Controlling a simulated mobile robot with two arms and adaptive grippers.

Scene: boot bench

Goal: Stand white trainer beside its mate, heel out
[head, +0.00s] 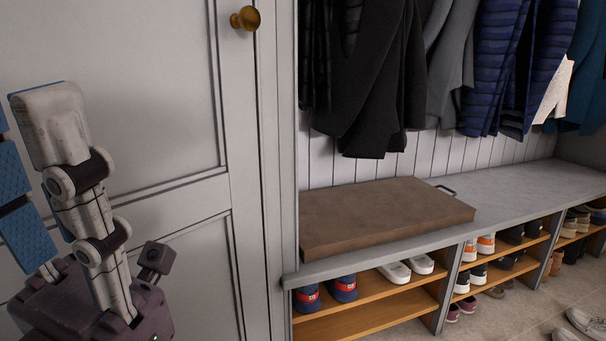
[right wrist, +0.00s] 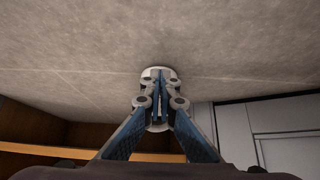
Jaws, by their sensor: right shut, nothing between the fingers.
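In the head view a white pair of shoes stands side by side in the nearest bench bay, a left one (head: 395,272) and a right one (head: 421,264). Pale shoes (head: 588,324) lie on the floor at the lower right corner, partly cut off. I cannot tell which is the task's trainer. My right gripper (right wrist: 158,78) is shut and empty in the right wrist view. White rounded edges show behind its fingers; I cannot tell what they belong to. My left gripper (head: 35,110) is raised at the left, partly cut off, its opening unclear.
The bench (head: 520,185) carries a brown cushion (head: 385,215). Navy-and-red shoes (head: 344,288) stand left of the white pair. More shoes fill the bays to the right. Coats (head: 365,80) hang above. A cabinet door (head: 130,150) stands at left. Tiled floor (head: 500,318) is mostly clear in front.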

